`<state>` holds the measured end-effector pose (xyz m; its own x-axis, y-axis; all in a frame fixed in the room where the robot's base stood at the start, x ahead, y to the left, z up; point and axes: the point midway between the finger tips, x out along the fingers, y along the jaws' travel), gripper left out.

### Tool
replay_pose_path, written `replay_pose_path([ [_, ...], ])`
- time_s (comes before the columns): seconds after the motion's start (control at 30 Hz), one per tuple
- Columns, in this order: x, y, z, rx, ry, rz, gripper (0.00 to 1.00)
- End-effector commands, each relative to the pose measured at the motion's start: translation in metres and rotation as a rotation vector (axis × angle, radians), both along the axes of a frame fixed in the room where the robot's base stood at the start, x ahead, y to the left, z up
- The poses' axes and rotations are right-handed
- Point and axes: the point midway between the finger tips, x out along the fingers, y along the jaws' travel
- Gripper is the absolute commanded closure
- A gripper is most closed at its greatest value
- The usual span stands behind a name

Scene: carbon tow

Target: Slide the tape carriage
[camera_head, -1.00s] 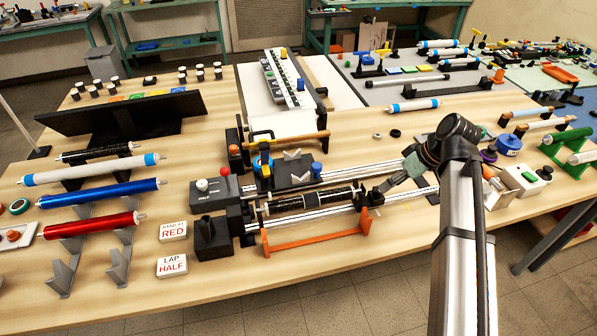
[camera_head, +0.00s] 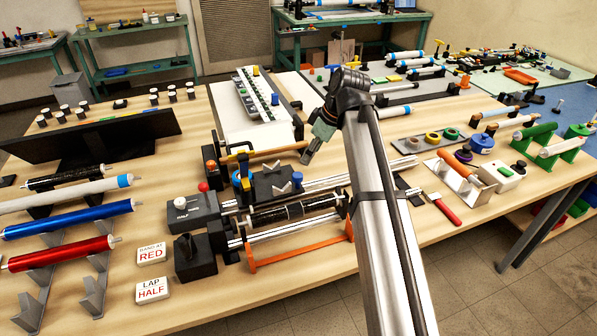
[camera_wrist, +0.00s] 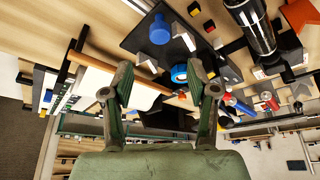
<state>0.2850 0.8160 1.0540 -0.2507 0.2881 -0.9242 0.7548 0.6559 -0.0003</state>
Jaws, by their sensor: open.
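The tape carriage (camera_head: 268,182) is a dark plate on the silver rails of the winding machine. It bears a blue tape roll (camera_head: 242,181), a grey V-shaped piece and a blue knob (camera_head: 297,178). In the wrist view the blue knob (camera_wrist: 160,28) and the tape roll (camera_wrist: 180,73) show beyond my fingers. My gripper (camera_head: 307,158) is raised behind and to the right of the carriage, apart from it. In the wrist view my gripper (camera_wrist: 160,75) has its fingers spread, with nothing held between them.
A black tube (camera_head: 290,211) lies in the machine in front of the carriage, with an orange frame (camera_head: 300,247) before it. A wooden bar (camera_head: 265,153) stands behind. Signs reading RED (camera_head: 151,254) and HALF (camera_head: 152,289) lie at left. A red-handled brush (camera_head: 445,208) lies at right.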

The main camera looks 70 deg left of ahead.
Motion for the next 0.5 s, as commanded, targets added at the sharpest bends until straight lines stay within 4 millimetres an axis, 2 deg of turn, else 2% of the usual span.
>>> replay_pose_path([
  [0.2,-0.011,0.012,-0.04,-0.002,0.001,0.0,0.41],
  [0.5,-0.022,0.026,-0.081,-0.001,0.001,0.0,0.41],
])
